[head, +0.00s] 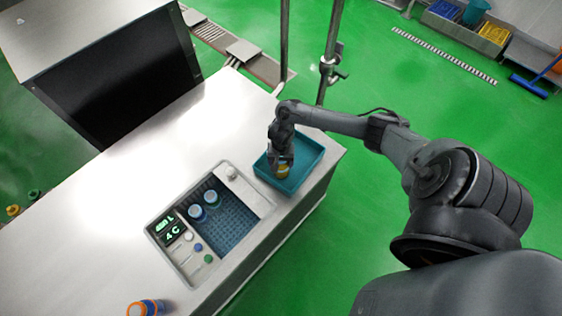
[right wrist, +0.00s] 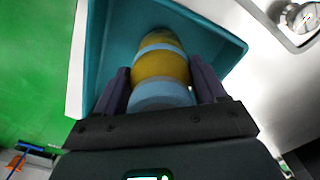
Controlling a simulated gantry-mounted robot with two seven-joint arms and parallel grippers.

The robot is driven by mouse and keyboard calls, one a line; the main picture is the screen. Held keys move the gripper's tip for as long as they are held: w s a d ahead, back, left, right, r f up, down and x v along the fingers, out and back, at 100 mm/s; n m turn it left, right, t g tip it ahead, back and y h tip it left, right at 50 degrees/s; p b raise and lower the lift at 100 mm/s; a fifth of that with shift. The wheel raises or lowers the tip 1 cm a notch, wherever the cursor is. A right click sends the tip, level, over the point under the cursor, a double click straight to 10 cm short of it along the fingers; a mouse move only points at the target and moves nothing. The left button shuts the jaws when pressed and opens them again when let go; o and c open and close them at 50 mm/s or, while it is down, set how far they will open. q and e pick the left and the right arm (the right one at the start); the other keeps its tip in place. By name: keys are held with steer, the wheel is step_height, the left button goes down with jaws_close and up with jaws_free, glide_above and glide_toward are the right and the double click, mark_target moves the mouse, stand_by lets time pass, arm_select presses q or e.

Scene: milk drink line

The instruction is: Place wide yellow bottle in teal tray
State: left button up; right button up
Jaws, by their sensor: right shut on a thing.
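The wide yellow bottle (right wrist: 160,66) has a yellow middle with pale blue bands and is held between the two fingers of my right gripper (right wrist: 164,88). In the head view, my right gripper (head: 280,165) is over the teal tray (head: 310,150), with a small yellow part of the bottle (head: 282,171) showing below it. The teal tray's walls (right wrist: 215,35) surround the bottle in the right wrist view. I cannot tell whether the bottle touches the tray floor. My left gripper is not in view.
A recessed panel (head: 225,232) with a display and two blue-and-white bottles (head: 204,206) lies beside the tray. An orange-and-blue bottle (head: 146,307) stands at the near counter edge. The counter's left part (head: 110,205) is clear. Metal poles (head: 329,55) rise behind the tray.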

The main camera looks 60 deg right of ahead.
steer(key=o, duration=1.4)
steer(key=shift+c, duration=0.2)
